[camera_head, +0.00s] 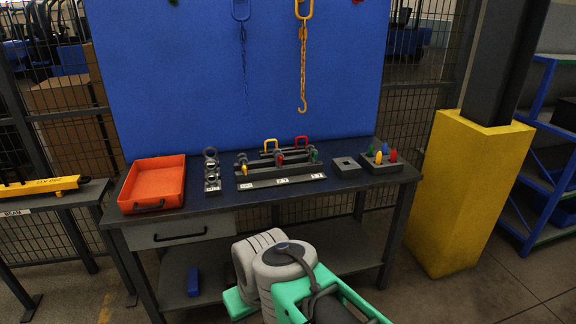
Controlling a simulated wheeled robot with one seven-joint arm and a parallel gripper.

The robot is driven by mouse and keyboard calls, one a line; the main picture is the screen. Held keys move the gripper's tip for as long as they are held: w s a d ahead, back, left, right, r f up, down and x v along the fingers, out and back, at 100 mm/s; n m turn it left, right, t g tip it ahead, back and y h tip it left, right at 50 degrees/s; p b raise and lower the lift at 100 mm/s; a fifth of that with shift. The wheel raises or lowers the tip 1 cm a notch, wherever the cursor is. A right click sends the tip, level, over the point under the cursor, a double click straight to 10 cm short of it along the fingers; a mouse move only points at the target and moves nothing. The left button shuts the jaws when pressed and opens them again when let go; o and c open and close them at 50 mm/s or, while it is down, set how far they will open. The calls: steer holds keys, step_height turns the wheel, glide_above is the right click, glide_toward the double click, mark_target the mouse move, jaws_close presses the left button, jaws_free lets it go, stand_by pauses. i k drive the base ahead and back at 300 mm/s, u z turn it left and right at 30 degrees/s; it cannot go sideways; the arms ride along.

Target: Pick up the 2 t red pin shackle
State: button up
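A dark rack (292,174) stands in the middle of the bench with small grey shackles along it. One shackle with a red pin (280,158) sits in the rack's middle, between one with a yellow pin (243,162) at the left and one with a green pin (313,154) at the right. White labels run along the rack's front strip; they are too small to read surely, so I cannot confirm which is 2 t. My grey and green arm is low in front of the bench, well short of the rack. My gripper is not in view.
An orange tray (153,184) is at the bench's left; grey rings on a stand (211,170) are beside it. A square block (345,168) and a holder with coloured pins (379,164) are at right. Yellow and red loops rise behind the rack. Blue board (200,70) behind; yellow-based pillar (462,190) right.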

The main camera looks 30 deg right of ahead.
mark_target(278, 161)
steer(key=z, duration=0.3)
steer(key=i, duration=1.35)
steer(key=u, duration=0.35)
